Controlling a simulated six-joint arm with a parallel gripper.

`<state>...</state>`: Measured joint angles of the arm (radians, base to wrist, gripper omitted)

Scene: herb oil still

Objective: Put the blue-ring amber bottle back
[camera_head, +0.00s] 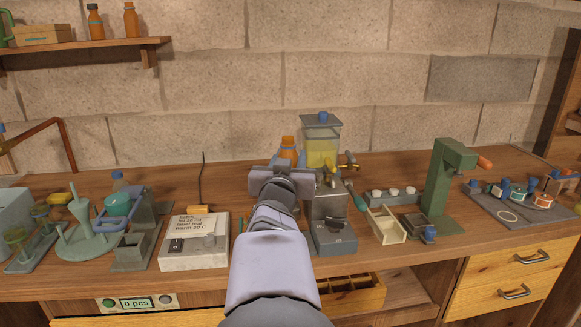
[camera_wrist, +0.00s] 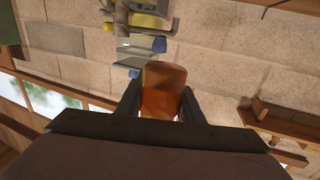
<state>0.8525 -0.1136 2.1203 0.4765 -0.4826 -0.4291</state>
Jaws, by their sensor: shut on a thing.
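An amber bottle (camera_head: 288,144) with an orange top shows just beyond my gripper (camera_head: 284,168) in the head view, with a bit of blue low on it. My gripper hides its lower part. In the wrist view the bottle (camera_wrist: 164,90) is between the two dark fingers, which are shut on it. Its blue ring cannot be made out there. Two more orange-amber bottles, a left one (camera_head: 95,23) and a right one (camera_head: 131,21), stand on the wall shelf (camera_head: 85,45) at the upper left.
A still with a yellow-liquid tank (camera_head: 321,148) and brass tap stands just right of the bottle. A green press (camera_head: 446,180) and a grey mat (camera_head: 512,212) with jars are farther right. A labelled box (camera_head: 194,254) and a funnel stand (camera_head: 90,235) are on the left. A shelf bracket is visible.

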